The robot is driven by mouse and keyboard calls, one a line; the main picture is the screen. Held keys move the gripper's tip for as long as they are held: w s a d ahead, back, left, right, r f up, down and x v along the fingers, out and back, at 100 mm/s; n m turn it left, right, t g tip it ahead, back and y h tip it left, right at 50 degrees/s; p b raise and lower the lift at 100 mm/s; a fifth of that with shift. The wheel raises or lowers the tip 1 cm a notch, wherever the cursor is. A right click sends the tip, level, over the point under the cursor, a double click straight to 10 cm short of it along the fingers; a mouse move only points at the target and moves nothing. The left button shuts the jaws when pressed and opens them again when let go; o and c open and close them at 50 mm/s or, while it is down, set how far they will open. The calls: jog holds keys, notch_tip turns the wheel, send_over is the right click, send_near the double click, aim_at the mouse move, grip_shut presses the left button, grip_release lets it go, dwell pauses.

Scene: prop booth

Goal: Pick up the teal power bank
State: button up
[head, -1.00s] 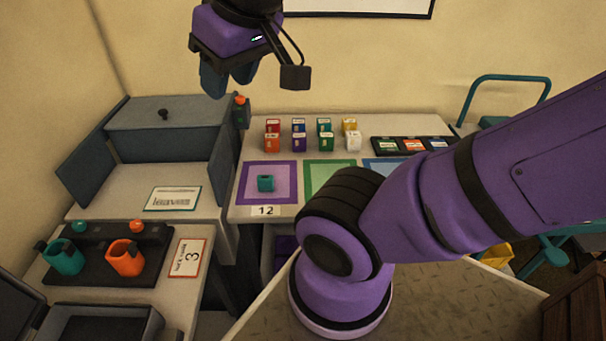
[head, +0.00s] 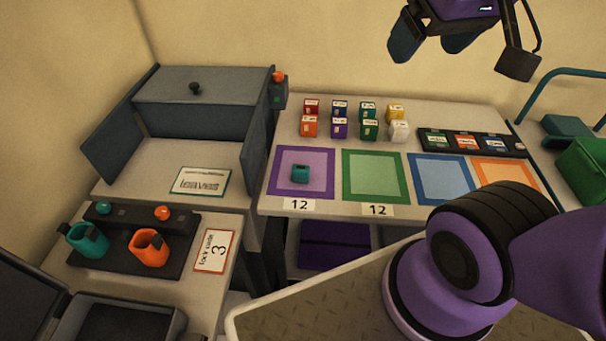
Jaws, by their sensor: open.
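A small teal block-like object (head: 300,173), which looks like the teal power bank, lies on the purple-bordered square (head: 325,192) on the white table. It is too small to make out its details. My gripper (head: 432,42) hangs at the top right of the head view, open and empty. It is up in the air, well above the table and to the right of the teal object, touching nothing.
Several small labelled boxes (head: 339,128) stand in two rows behind the squares. Green (head: 346,190), blue and orange squares lie to the right. A grey open-front cabinet (head: 205,112) stands left. Teal (head: 87,243) and orange (head: 149,249) cups sit on a black holder.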

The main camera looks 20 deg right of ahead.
jog(key=shift+o, duration=0.4)
jog(key=m+g, duration=0.5)
jog(key=m, duration=0.1)
send_over(301, 167)
jog(key=f, duration=3.6)
jog(key=shift+s+d+f, duration=0.1)
jog(key=shift+s+f, duration=0.1)
jog(key=shift+f, duration=0.2)
jog(key=shift+w+f, duration=0.15)
jog(key=shift+f, duration=5.65)
